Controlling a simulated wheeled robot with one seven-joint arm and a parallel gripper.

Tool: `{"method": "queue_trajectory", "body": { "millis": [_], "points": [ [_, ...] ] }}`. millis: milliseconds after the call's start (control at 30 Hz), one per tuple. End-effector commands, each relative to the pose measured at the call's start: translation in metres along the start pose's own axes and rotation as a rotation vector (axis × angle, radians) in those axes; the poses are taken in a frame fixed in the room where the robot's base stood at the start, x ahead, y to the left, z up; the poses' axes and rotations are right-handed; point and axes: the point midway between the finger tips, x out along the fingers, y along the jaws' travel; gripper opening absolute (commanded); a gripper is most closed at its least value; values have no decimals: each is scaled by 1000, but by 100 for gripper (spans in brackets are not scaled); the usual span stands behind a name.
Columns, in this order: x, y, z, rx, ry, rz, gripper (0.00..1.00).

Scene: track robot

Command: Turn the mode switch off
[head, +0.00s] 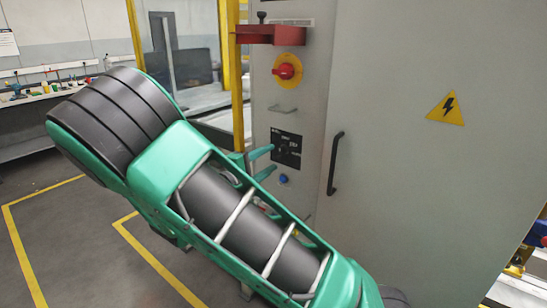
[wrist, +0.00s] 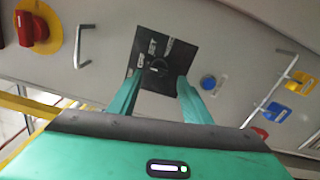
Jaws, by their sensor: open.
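The mode switch is a dark round knob (wrist: 158,66) on a black square plate (wrist: 148,50) with light lettering that is too small to read surely. The plate (head: 294,141) also shows in the head view on the grey cabinet front, partly behind my fingers. My gripper (wrist: 160,76) is open and empty, with its two green fingers pointing at the plate and spread to either side of the knob. In the head view, my gripper (head: 273,159) is in front of the plate's left side. I cannot tell whether the fingertips touch anything.
A red rotary switch on a yellow disc (head: 286,71) and a metal pull handle (head: 284,108) are above the plate. A blue button (head: 283,179) is below it. A black door handle (head: 335,163) stands to the right. A red shelf (head: 270,34) juts out above.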

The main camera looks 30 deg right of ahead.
Motion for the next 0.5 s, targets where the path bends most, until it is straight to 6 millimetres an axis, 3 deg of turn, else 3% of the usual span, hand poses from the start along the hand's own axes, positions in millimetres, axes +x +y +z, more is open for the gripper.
{"method": "queue_trajectory", "body": {
  "millis": [233, 500],
  "points": [
    [-40, -1, -2, -1, 3, -1, 44],
    [-53, -1, -2, -1, 1, -1, 44]
  ]
}}
